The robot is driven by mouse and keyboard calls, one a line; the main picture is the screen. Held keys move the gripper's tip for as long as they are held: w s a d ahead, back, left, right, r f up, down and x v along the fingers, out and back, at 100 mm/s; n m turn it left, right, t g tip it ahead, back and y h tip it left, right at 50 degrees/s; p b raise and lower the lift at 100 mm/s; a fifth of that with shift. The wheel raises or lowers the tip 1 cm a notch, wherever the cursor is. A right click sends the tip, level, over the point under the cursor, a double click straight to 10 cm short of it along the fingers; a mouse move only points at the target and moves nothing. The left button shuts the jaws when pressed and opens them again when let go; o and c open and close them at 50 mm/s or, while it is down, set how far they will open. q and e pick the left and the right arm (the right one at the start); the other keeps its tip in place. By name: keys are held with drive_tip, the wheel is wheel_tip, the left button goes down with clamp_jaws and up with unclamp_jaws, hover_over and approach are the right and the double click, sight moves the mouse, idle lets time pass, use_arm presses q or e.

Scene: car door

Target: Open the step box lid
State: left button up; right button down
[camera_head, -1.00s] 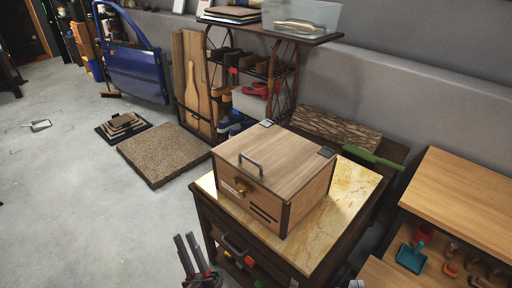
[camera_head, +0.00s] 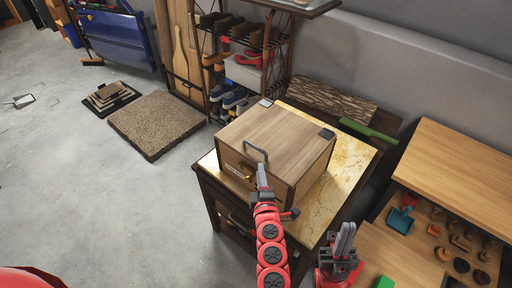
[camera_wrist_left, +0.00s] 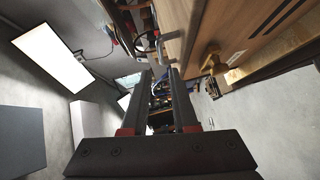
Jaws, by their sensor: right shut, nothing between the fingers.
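The step box (camera_head: 275,155) is a wooden box on a stone-topped side table, and its lid (camera_head: 285,135) lies shut. A grey bar handle (camera_head: 257,148) stands near the lid's front edge. My left gripper (camera_head: 262,172) is at the box's front, close to the handle and partly hiding the brass latch below it. In the left wrist view its two fingers (camera_wrist_left: 160,75) are apart, with the handle (camera_wrist_left: 147,42) just beyond the tips and the brass latch (camera_wrist_left: 210,58) to the right. My right gripper (camera_head: 343,240) is shut and empty, right of the table, fingers up.
The side table (camera_head: 335,205) has bare stone top to the box's right. A wooden shelf unit (camera_head: 460,160) with small items stands at the right. A shoe rack (camera_head: 240,60) stands behind, and a brown mat (camera_head: 155,122) lies on the floor at the left.

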sight(256, 147)
use_arm(q)
drive_tip(key=p+x, duration=0.2)
drive_tip(key=x, duration=0.9)
drive_tip(key=shift+w, duration=0.15)
drive_tip(key=shift+w+a+f, duration=0.2)
drive_tip(key=shift+w+a, duration=0.05)
drive_tip(key=shift+w, duration=0.35)
clamp_jaws()
idle(0.6)
